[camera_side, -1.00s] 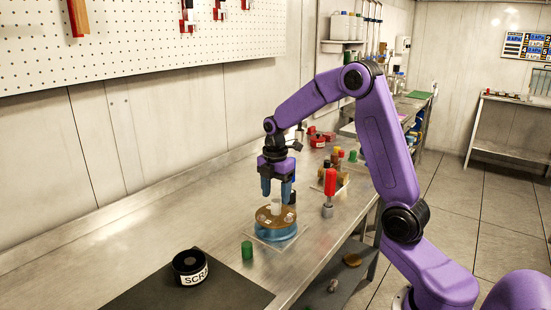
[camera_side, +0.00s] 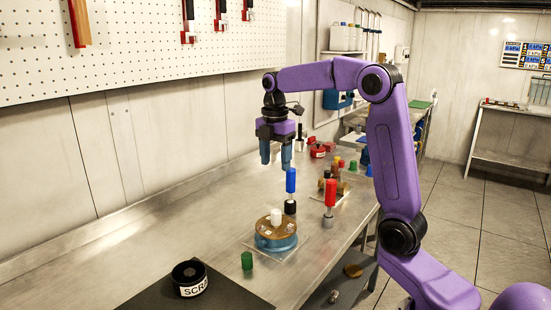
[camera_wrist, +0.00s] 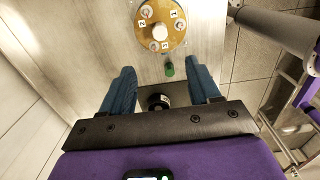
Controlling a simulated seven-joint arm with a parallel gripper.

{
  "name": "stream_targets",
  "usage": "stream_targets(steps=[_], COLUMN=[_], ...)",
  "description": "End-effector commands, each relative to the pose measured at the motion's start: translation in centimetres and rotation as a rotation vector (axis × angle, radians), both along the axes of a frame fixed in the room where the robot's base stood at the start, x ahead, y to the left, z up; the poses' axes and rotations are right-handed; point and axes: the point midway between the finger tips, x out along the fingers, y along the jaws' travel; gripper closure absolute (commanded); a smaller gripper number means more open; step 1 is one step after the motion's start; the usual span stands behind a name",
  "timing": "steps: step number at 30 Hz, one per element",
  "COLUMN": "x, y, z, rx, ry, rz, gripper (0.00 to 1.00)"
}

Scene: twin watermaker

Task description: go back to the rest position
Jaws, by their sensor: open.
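My gripper (camera_side: 275,156) is open and empty, pointing down, well above the steel bench (camera_side: 190,205). Its two blue fingers stand apart in the wrist view (camera_wrist: 164,88), with nothing between them at their height. Below and slightly right of it in the side view, a brass-topped disc on a blue base (camera_side: 276,238) stands on a clear plate, with a white cylinder (camera_side: 276,216) on top. The disc also shows in the wrist view (camera_wrist: 149,40), with numbered labels on it.
A blue-handled tool (camera_side: 291,184) and a red-handled tool (camera_side: 330,195) stand upright near the disc. A green cap (camera_side: 247,261) and a black SCRAP bin (camera_side: 188,274) are in front. Several coloured pieces stand behind right. The bench's left part is clear.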

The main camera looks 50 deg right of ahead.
Motion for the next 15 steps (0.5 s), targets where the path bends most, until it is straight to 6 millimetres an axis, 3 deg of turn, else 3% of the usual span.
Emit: stream_targets(steps=[11, 15], x=[-0.1, -0.8], y=[0.2, 2.3], z=[-0.1, -0.4], rx=[0.000, 0.002], ry=[0.000, -0.002], rz=[-0.001, -0.016], gripper=[0.39, 0.39])
